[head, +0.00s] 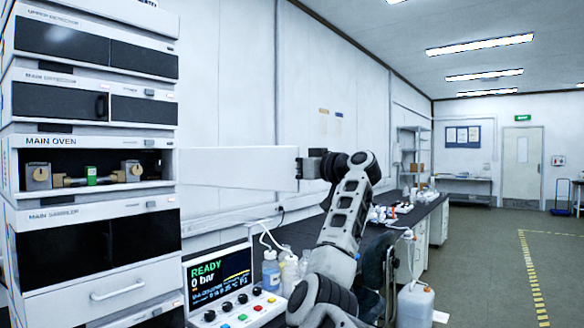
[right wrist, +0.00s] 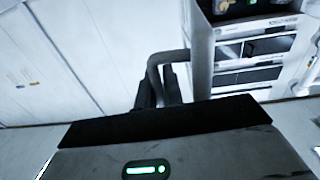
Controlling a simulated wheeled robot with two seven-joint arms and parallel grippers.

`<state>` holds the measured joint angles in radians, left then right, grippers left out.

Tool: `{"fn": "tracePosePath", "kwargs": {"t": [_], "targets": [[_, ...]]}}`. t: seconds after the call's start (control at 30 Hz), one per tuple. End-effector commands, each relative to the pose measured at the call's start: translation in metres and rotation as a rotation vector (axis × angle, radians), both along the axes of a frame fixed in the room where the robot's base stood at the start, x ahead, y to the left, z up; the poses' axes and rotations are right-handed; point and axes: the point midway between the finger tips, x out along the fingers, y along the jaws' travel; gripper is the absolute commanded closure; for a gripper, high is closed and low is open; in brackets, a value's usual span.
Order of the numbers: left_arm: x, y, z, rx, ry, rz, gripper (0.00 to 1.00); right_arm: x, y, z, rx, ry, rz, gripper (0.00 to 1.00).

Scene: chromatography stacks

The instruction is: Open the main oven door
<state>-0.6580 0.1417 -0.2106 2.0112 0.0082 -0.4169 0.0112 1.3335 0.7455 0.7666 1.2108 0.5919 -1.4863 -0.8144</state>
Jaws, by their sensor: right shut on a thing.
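The main oven (head: 90,142) is the labelled unit in the stack at the left. Its front is open, showing grey blocks with brass fittings and a green part (head: 91,175) inside. The white oven door (head: 235,170) stands swung out to the right from the oven's right side, wide open. My right gripper (head: 308,166) is at the door's far edge. In the right wrist view its fingers (right wrist: 160,92) are shut around a grey bent handle bar (right wrist: 168,57). My left gripper is in neither view.
A display panel (head: 222,275) reading READY, 0 bar sits below the door. Bottles (head: 271,270) stand beside it. A dark bench (head: 410,215) with small items runs along the wall, with a large container (head: 415,303) on the floor. Open floor lies to the right.

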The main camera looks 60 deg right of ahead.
Motion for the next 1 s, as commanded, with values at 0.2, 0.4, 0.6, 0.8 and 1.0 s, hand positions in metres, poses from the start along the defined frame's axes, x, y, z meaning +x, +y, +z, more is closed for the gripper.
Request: {"fn": "tracePosePath", "kwargs": {"t": [0.2,0.4,0.6,0.8,1.0], "targets": [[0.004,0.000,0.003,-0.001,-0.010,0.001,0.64,0.003,0.002,-0.001,0.000,0.003,0.006,0.82],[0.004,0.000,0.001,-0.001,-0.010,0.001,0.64,-0.003,0.001,-0.001,-0.001,0.001,0.002,0.82],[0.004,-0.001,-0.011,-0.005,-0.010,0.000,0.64,-0.034,0.005,-0.004,-0.004,0.001,-0.003,0.82],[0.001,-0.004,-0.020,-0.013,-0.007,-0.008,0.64,-0.083,0.012,-0.005,-0.004,0.002,-0.002,0.82],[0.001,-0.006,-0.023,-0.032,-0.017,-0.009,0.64,-0.126,0.019,-0.003,-0.002,0.001,0.001,0.82]]}}
